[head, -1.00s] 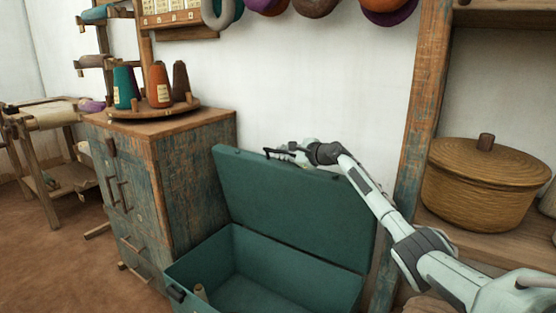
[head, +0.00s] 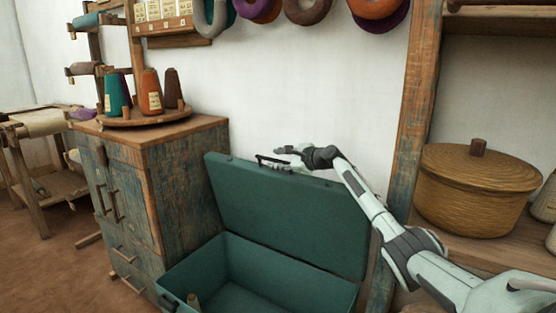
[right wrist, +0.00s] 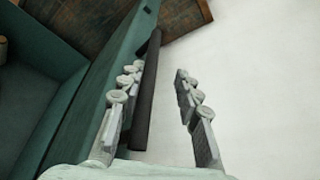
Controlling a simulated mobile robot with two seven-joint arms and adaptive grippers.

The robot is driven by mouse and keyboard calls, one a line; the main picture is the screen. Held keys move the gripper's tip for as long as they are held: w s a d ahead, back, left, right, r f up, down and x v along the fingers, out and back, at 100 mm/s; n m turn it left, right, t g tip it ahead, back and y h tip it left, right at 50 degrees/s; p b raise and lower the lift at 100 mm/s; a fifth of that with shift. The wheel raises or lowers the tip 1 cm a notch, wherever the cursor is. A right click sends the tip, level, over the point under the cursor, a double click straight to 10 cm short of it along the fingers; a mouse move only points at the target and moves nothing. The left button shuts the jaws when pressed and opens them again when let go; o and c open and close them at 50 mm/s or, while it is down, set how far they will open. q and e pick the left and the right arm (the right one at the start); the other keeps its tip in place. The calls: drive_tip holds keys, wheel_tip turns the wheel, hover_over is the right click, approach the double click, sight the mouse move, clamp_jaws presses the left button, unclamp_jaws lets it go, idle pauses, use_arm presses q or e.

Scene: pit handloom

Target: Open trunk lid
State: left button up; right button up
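The teal trunk (head: 235,252) stands on the floor with its lid (head: 290,215) raised and tilted back near the white wall. A dark handle (head: 272,162) is on the lid's top edge. My right gripper (head: 284,150) is at that edge, just behind and above the handle. In the right wrist view my right gripper (right wrist: 157,98) has its fingers spread apart. The dark handle bar (right wrist: 146,92) runs close along the left finger, and a clear gap lies between it and the right finger. My left gripper is not in view.
A worn wooden cabinet (head: 175,185) with cones of yarn stands left of the trunk. A wooden post (head: 408,125) and a shelf with a lidded basket (head: 472,190) are on the right.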

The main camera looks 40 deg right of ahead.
drive_tip(key=shift+r, duration=0.1)
wheel_tip(320, 180, up, 10)
idle(0.5)
idle(0.4)
drive_tip(key=s+a+f+n+g, duration=0.2)
drive_tip(key=s+a+f+n, duration=0.35)
drive_tip(key=f, duration=0.65)
drive_tip(key=s+a+f+n+g, duration=0.4)
drive_tip(key=a+f, duration=0.3)
drive_tip(key=f, duration=0.6)
drive_tip(key=s+a+f+n+g, duration=0.1)
drive_tip(key=s+a+f+n, duration=0.5)
drive_tip(key=f, duration=0.6)
drive_tip(key=s+a+f+n+g+h, duration=0.1)
drive_tip(key=s+a+f+n, duration=0.15)
drive_tip(key=s+f, duration=0.4)
drive_tip(key=s+a+f+n+g, duration=0.15)
drive_tip(key=s+a+f, duration=0.25)
drive_tip(key=s, duration=0.5)
drive_tip(key=s+a+f+n+g+h, duration=0.1)
drive_tip(key=s+n, duration=0.2)
drive_tip(key=s, duration=0.6)
drive_tip(key=s+a+f+n+g+h, duration=0.1)
drive_tip(key=s+n, duration=0.3)
drive_tip(key=s, duration=0.6)
drive_tip(key=shift+a+f, duration=0.15)
drive_tip(key=shift+f, duration=0.2)
